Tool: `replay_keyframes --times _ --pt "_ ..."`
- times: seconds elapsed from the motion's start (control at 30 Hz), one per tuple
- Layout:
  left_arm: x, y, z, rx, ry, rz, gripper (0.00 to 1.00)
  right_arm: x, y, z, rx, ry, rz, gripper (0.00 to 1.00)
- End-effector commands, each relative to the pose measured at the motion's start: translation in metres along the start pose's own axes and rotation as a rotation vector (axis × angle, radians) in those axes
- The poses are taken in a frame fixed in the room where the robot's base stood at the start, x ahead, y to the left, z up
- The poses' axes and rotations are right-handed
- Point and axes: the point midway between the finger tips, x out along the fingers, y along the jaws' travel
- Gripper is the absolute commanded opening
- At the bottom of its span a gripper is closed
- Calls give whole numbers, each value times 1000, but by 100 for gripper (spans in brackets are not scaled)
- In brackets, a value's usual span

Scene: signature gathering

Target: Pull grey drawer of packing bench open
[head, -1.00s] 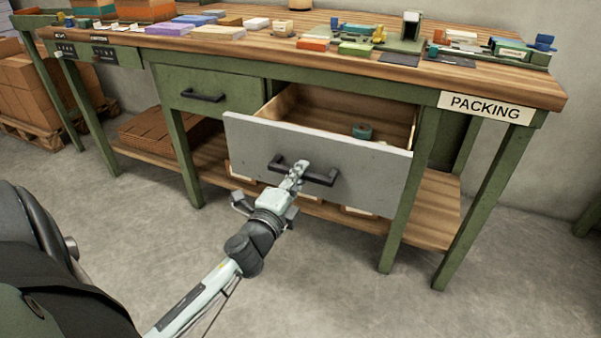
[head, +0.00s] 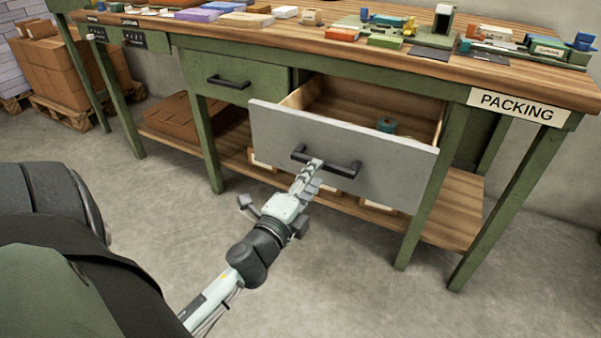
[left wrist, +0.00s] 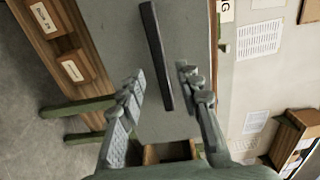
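The grey drawer (head: 395,168) of the packing bench (head: 450,75) stands pulled out, and its wooden inside shows. A small teal roll (head: 387,125) lies in it. Its black bar handle (head: 345,168) is on the grey front. Contact cannot be told. My right gripper is not in view.
A shut green drawer (head: 225,82) is left of the grey one. Bench legs and a lower shelf (head: 455,205) with brown boxes (head: 180,118) are below. Several small items crowd the bench top. The floor (head: 350,280) in front is clear.

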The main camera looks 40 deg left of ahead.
Motion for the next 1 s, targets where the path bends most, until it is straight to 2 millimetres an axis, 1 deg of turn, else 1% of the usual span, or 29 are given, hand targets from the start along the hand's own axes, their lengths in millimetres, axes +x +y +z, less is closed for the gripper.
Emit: replay_keyframes --times 0.03,0.1,0.2,0.4,0.57,1.0 --pt "-14 1 2 -2 -6 5 34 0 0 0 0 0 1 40" --pt "-29 2 1 -4 -6 4 34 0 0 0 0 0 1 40" --pt "-47 1 1 -2 -6 3 34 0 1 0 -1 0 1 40" --pt "-66 0 1 0 -4 1 34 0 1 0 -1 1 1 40" --pt "-70 -1 1 2 -2 -1 34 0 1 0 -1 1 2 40" --pt "-70 -1 1 2 -1 -1 34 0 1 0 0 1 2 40"
